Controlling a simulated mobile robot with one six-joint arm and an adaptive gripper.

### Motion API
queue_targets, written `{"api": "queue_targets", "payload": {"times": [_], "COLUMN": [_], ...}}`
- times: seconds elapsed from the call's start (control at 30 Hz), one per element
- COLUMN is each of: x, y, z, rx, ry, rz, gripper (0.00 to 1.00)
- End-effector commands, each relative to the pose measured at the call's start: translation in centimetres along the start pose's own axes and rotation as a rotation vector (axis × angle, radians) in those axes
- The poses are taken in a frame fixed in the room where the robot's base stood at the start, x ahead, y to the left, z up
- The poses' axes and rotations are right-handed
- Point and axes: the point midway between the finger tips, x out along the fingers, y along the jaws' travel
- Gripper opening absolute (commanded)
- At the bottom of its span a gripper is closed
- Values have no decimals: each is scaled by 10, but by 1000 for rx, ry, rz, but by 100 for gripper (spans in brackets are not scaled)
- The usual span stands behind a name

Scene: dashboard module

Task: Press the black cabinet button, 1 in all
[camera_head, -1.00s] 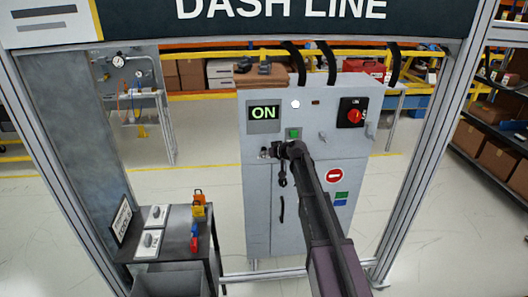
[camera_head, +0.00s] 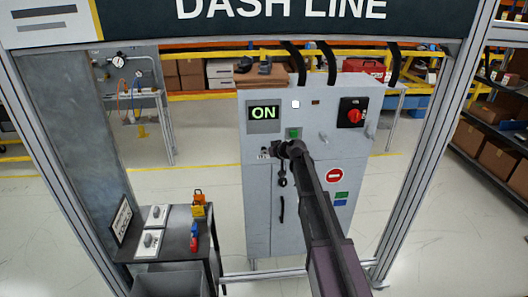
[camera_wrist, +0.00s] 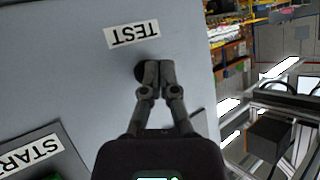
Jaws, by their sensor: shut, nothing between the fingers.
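The grey cabinet (camera_head: 258,205) stands upright in the middle of the head view. In the wrist view its face fills the left side, with an upside-down TEST label (camera_wrist: 132,35). The black button (camera_wrist: 140,71) is just below that label in the picture, partly hidden behind my fingertips. My gripper (camera_wrist: 153,68) is shut and empty, with its tips over the button. I cannot tell whether they touch it.
The cabinet also has a lit ON display (camera_head: 264,113), a green button (camera_head: 294,133), a red rotary switch (camera_head: 354,115) and a red no-entry sign (camera_head: 321,176). A START label (camera_wrist: 33,155) shows in the wrist view. A dark side table (camera_head: 178,240) with padlocks stands left.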

Motion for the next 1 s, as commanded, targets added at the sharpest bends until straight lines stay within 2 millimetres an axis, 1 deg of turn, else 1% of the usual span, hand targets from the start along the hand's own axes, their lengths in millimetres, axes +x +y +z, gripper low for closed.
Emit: {"api": "queue_targets", "payload": {"times": [0.67, 1.0], "x": [2, -5], "y": [2, -4], "z": [-2, 4], "rx": [0, 0], "ry": [1, 1], "rz": [0, 0], "gripper": [0, 0]}}
